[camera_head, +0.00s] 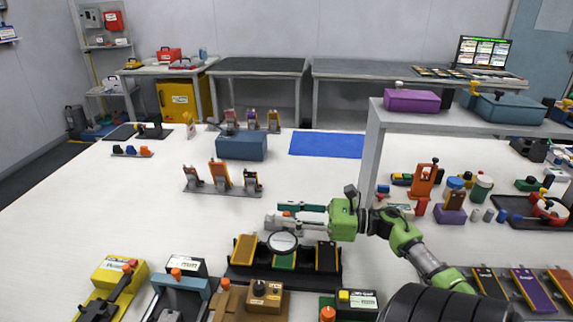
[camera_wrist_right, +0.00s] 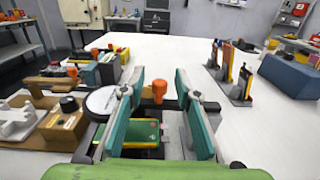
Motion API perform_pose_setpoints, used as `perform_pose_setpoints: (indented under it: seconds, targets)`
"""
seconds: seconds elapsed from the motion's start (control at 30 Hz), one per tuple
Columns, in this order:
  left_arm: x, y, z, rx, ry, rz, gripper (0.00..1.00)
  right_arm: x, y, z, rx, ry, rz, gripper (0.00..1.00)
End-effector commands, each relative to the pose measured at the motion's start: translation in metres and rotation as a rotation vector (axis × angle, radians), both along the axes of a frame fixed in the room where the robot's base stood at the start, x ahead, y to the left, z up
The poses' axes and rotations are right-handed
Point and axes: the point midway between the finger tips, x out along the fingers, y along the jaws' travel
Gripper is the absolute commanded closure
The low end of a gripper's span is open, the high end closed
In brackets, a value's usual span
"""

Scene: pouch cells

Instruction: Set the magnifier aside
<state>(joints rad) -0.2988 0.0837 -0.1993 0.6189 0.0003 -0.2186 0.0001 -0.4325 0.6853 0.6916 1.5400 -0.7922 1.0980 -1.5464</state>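The magnifier (camera_head: 283,242) has a round pale lens in a dark rim, held over the middle of a dark tray (camera_head: 232,275) of pouch cells. Its lens also shows in the wrist view (camera_wrist_right: 103,101), left of the fingers. An orange knob (camera_wrist_right: 159,88) stands beyond it, seemingly on the magnifier's stand; the join is hard to see. My right gripper (camera_head: 284,214) is open, its fingers level. In the wrist view my right gripper (camera_wrist_right: 159,80) has the knob showing in its gap, touching neither finger visibly. A green cell (camera_wrist_right: 141,132) lies below. My left gripper is out of view.
Several fixtures crowd the front edge, including a yellow one (camera_head: 119,274) and a brown box with a black knob (camera_head: 266,292). A rack with orange holders (camera_head: 220,175) stands farther back, near a blue box (camera_head: 242,146). The white table (camera_head: 130,200) is clear at left. A raised shelf (camera_head: 450,121) stands right.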

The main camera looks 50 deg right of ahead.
Motion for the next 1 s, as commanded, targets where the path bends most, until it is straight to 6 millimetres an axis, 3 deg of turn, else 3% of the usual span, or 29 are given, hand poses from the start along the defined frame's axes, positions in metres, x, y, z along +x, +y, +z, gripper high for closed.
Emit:
perform_pose_setpoints:
  seconds: [0.6, 1.0]
  targets:
    - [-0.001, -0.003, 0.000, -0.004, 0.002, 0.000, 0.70, -0.091, -0.057, -0.001, 0.002, 0.002, -0.002, 0.70]
    - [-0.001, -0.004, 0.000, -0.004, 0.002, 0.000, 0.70, -0.101, -0.063, -0.001, 0.000, 0.001, 0.000, 0.70]
